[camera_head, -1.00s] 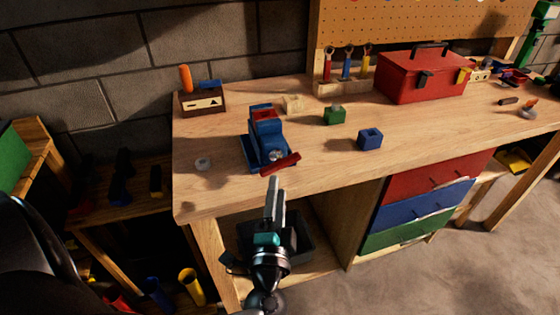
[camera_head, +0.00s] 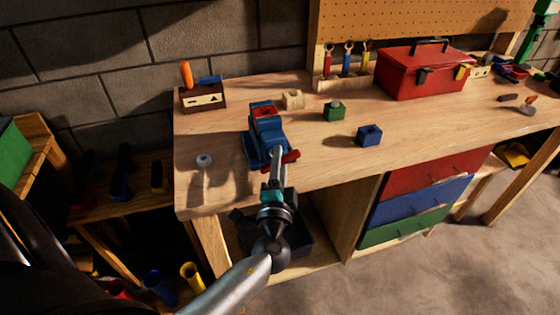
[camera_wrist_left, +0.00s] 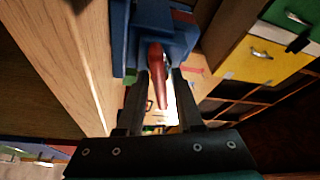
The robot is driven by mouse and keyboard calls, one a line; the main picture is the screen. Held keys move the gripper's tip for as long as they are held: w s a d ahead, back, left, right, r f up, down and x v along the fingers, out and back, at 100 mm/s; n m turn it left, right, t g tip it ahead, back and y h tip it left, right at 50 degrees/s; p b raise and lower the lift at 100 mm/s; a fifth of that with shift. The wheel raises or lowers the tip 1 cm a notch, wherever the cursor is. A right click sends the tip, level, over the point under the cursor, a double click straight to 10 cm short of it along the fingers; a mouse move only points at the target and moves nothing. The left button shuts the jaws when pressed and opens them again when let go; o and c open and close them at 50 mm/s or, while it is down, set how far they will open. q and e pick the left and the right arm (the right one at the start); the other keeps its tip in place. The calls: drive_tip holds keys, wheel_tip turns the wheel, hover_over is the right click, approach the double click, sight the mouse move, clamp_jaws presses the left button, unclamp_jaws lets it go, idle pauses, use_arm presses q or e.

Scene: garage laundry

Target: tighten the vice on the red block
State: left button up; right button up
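The blue vice (camera_head: 262,138) stands near the front left edge of the wooden workbench. The red block (camera_head: 264,112) sits between its jaws; I cannot tell how tightly. The red vice handle (camera_head: 291,156) sticks out at the front of the vice. My left gripper (camera_head: 277,158) is at the handle, coming from the front. In the left wrist view, the handle (camera_wrist_left: 157,75) lies between the two fingers (camera_wrist_left: 158,100), with gaps beside it, so the gripper is open around it. The vice body (camera_wrist_left: 152,18) shows just beyond the fingers. My right gripper is not in view.
A green block (camera_head: 334,113), a blue block (camera_head: 369,136) and a pale wooden block (camera_head: 292,99) stand to the right of and behind the vice. A small grey round item (camera_head: 204,160) lies to its left. A red toolbox (camera_head: 421,75) stands further back.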

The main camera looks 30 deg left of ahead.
use_arm(q)
clamp_jaws()
drive_tip(key=shift+m, duration=0.4)
drive_tip(key=shift+o, duration=1.2)
unclamp_jaws()
drive_tip(key=b+v, duration=0.2)
drive_tip(key=v, duration=1.3)
drive_tip(key=shift+s+r, duration=0.2)
drive_tip(key=shift+r, duration=0.05)
